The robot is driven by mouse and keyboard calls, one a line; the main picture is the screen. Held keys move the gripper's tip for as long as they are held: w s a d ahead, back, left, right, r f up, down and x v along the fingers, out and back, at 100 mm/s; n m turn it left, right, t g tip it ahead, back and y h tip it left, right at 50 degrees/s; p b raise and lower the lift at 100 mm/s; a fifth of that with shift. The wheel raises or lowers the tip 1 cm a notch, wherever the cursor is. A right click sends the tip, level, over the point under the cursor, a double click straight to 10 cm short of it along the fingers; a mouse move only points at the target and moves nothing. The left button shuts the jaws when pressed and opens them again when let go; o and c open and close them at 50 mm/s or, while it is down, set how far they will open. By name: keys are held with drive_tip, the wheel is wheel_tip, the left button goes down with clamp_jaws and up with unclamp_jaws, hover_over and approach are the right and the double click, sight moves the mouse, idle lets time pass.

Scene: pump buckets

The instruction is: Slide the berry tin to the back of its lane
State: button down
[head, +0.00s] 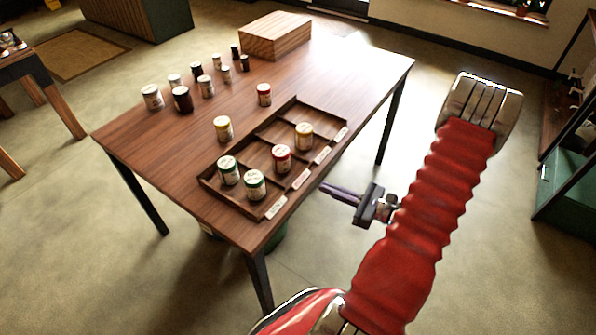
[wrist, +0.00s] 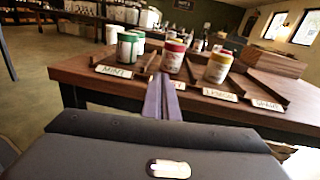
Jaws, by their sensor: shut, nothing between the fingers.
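The berry tin, red-lidded with a pale label (head: 281,158), stands upright near the front of its lane in the brown wooden tray (head: 232,205). It also shows in the wrist view (wrist: 173,57), just beyond the fingertips and slightly right of them. My gripper (head: 323,187) is shut and empty, outside the tray's front edge, apart from the tin. Its purple fingers (wrist: 162,98) point at the berry lane and partly cover that lane's label.
Two green-lidded tins (head: 255,185) fill the mint lane on the left. A yellow-lidded tin (head: 303,136) stands in the lemon lane on the right. Low dividers separate the lanes. Another red-lidded tin (head: 264,95) and a yellow-lidded tin (head: 222,128) stand behind the tray.

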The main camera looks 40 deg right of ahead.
sight(289, 166)
drive_tip(key=shift+s+d+f+m+t+h, duration=0.25)
drive_tip(key=shift+d+f+m+h, duration=0.15)
drive_tip(key=shift+d, duration=0.1)
drive_tip(key=shift+s+d+f+m+t+h, duration=0.3)
drive_tip(key=shift+d+f+m, duration=0.1)
drive_tip(key=shift+d, duration=0.1)
drive_tip(key=shift+w, duration=0.1)
drive_tip(key=shift+x, duration=7)
